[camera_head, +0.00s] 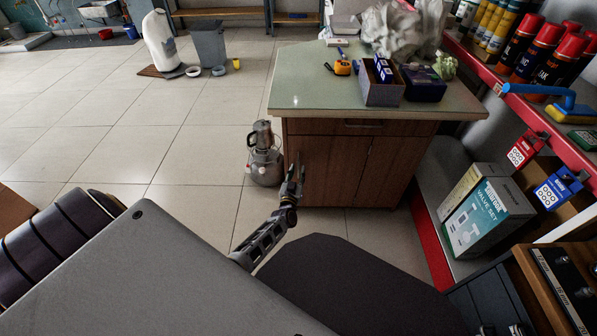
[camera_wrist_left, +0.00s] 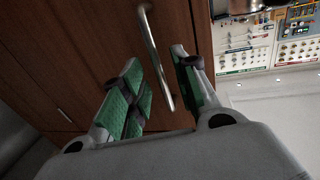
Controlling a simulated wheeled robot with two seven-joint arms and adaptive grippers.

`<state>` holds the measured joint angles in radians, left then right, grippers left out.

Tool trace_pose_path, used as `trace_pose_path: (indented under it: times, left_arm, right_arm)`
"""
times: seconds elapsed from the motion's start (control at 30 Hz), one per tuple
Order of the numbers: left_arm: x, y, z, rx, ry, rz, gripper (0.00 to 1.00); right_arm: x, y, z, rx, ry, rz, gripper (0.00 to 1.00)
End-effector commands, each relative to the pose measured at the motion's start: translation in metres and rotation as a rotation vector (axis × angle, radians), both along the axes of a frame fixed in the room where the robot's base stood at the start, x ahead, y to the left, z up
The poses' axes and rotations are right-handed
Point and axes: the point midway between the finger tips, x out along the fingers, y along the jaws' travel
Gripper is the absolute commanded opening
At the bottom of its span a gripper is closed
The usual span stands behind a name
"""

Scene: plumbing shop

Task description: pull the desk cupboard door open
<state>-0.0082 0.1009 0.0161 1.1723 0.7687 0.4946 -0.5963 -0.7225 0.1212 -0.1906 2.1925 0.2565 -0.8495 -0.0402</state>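The desk (camera_head: 290,108) has a green top and a brown wooden cupboard below. Its left cupboard door (camera_head: 328,165) and right door (camera_head: 395,168) look shut, with a narrow seam between them. My left gripper (camera_head: 294,178) is at the left door's outer edge, partly covering it. In the left wrist view my left gripper (camera_wrist_left: 157,72) is open, its green-padded fingers pointing at the wooden door (camera_wrist_left: 95,45). A curved metal handle (camera_wrist_left: 151,45) runs between the fingers, with visible gaps on both sides. Contact cannot be told. My right gripper is in neither view.
A metal pot-like appliance (camera_head: 264,160) stands on the floor just left of the cupboard. A shelf with spray cans (camera_head: 540,50) and a boxed set (camera_head: 485,215) are at the right. Tools and boxes (camera_head: 381,90) lie on the desk. Tiled floor at the left is largely clear.

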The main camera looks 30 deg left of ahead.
Motion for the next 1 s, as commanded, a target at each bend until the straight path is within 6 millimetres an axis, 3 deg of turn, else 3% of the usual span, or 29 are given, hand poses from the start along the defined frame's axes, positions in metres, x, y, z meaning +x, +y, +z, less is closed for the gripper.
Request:
trace_pose_path:
  times: [0.3, 0.7, 0.93, 1.0]
  left_arm:
    - [0.021, 0.008, -0.001, 0.000, 0.000, 0.000, 0.30]
    - [0.024, 0.009, 0.000, 0.000, 0.000, 0.000, 0.30]
    - [0.024, 0.009, 0.000, 0.000, 0.000, 0.000, 0.02]
    - [0.024, 0.009, 0.000, 0.000, 0.000, 0.000, 0.00]
  right_arm:
    - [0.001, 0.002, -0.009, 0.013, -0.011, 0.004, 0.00]
    - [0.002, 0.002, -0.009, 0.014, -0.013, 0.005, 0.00]
    - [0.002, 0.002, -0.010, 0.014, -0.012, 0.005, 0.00]
    - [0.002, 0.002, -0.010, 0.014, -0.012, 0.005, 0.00]
